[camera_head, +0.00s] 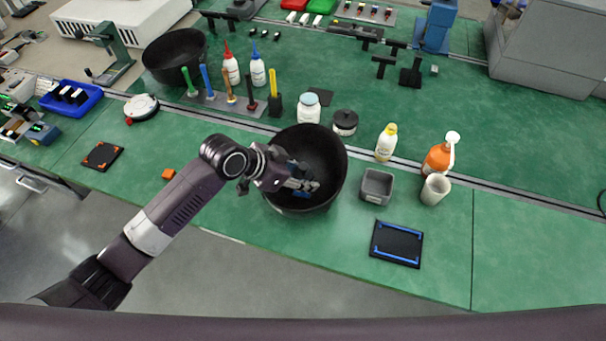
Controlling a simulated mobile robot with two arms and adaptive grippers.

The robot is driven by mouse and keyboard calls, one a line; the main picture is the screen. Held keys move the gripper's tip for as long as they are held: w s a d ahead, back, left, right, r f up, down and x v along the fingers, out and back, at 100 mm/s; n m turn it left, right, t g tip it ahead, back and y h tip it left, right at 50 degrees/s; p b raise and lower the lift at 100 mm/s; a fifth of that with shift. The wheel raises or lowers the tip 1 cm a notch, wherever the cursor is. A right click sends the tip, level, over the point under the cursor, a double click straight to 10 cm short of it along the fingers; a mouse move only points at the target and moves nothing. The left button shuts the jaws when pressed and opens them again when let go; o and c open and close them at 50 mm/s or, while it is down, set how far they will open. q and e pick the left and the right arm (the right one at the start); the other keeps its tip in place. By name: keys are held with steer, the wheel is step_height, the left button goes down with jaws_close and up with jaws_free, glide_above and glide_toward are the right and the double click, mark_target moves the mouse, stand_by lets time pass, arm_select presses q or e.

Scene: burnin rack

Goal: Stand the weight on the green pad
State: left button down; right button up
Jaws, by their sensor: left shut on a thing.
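My left gripper (304,187) reaches down into a large black round bin (332,150) near the front edge of the bench. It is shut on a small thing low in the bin. A bit of blue (301,195) shows at the fingertips; the fingers and bin wall hide the rest, so I cannot tell for sure that it is the weight. I make out no clearly green pad on the green bench top. A dark pad with blue edges (397,244) lies right of the bin, and a dark pad with orange corners (103,156) lies far left. My right gripper is not in view.
A grey open box (377,186), a yellow-white bottle (386,142), an orange bottle (438,158) and a pale cup (435,188) stand right of the bin. A white jar (308,107) and a black lidded jar (345,122) stand behind it. The bench's right front is clear.

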arm_select(q)
steer(key=shift+w, duration=0.1)
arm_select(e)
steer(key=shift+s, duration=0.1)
arm_select(q)
steer(key=c, duration=1.6)
jaws_free()
steer(key=shift+f, duration=0.1)
steer(key=o, duration=0.4)
steer(key=shift+c, duration=0.2)
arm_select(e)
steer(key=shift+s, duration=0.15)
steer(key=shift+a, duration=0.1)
arm_select(q)
steer(key=shift+a+r, duration=0.15)
steer(key=shift+r, duration=0.15)
steer(key=b+v, duration=0.1)
steer(key=v, duration=1)
steer(key=shift+s+r, duration=0.3)
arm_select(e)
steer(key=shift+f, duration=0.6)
